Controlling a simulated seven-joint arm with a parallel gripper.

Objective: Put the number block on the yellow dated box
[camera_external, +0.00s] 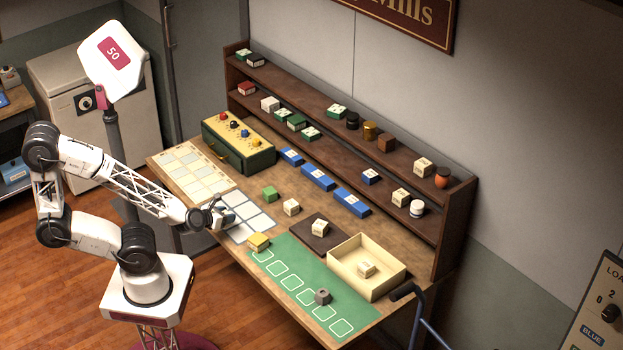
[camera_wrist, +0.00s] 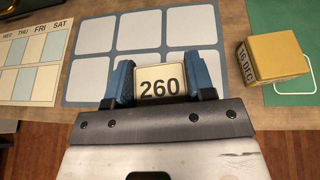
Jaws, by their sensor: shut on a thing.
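In the wrist view my gripper (camera_wrist: 160,88) is shut on a cream number block (camera_wrist: 159,75) marked 260, with a blue finger on each side of it. The block is over the lower edge of the white-celled grid mat; I cannot tell how high it is. In the external view my gripper (camera_external: 214,218) is over the grid mat, and the yellow box (camera_external: 258,242) sits at the green mat's upper left corner. The held block is hard to make out there.
The green mat (camera_external: 290,262) has outlined cells and a grey piece (camera_external: 322,297). A green block (camera_external: 270,193) and a cream block (camera_external: 291,207) stand behind. A dark board (camera_external: 305,236) and a cream tray (camera_external: 345,278) lie right. The shelf (camera_external: 340,150) backs the table.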

